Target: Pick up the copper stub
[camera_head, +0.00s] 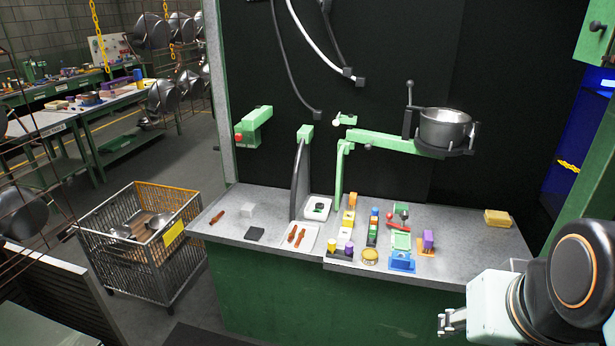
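Several small copper-brown pieces lie on the grey worktop. One copper-brown piece (218,217) lies alone near the worktop's left end. Two more, a left one (292,233) and a right one (301,238), lie side by side on a pale tray (309,245). I cannot tell which of these is the copper stub. My gripper (441,324) is at the lower right, in front of the worktop and well to the right of these pieces. Its fingers are small and seen side-on, so their opening is unclear.
Colored blocks, including a purple block (428,239), crowd the middle of the worktop (465,235). A green arm holds a metal pot (445,127) above the right side. A wire cart (150,245) stands left.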

